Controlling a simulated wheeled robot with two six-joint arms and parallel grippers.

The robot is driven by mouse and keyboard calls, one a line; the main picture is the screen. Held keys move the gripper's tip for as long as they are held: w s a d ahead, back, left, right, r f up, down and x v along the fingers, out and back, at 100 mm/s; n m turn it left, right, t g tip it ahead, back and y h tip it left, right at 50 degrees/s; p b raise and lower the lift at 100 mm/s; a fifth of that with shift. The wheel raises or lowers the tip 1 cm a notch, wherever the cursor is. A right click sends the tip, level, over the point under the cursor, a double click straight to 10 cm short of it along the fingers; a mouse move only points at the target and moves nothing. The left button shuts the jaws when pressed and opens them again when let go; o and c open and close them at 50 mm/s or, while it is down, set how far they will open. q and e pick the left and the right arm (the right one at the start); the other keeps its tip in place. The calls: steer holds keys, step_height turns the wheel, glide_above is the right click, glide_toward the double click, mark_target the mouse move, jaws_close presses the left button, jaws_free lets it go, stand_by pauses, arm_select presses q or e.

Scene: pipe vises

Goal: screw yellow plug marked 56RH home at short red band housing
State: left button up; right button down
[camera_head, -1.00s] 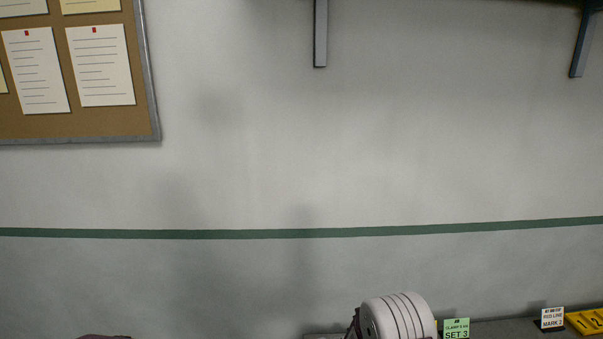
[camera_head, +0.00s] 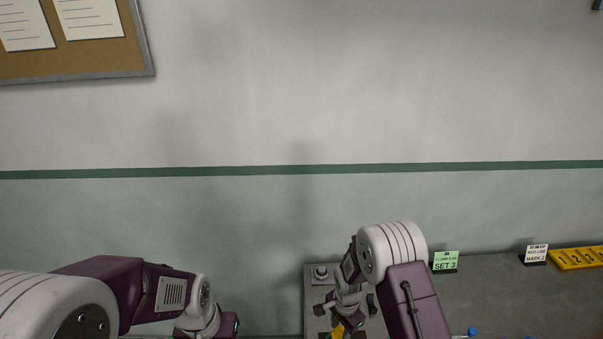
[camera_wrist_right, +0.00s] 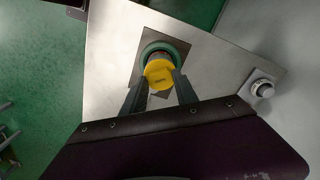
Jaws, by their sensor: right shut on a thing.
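The yellow plug (camera_wrist_right: 159,73) shows in the right wrist view with a dark mark on its face, too small to read. My right gripper (camera_wrist_right: 160,83) is shut on it, one finger on each side. Behind and around the plug is a round green ring (camera_wrist_right: 176,46) on a metal plate (camera_wrist_right: 115,45). I cannot tell how deep the plug sits in it. In the head view a bit of yellow (camera_head: 337,331) shows below my right wrist at the bottom edge. My left arm comes in from the left, its gripper below the frame.
A round knob (camera_wrist_right: 262,89) sits at the plate's right corner. In the head view, a grey bench holds a green SET 3 sign (camera_head: 446,261), a white MARK 2 sign (camera_head: 536,253) and a yellow numbered strip (camera_head: 578,258). A small blue item (camera_head: 471,331) lies right of my right arm.

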stand_by(0.3)
steer(key=c, duration=0.9)
jaws_free()
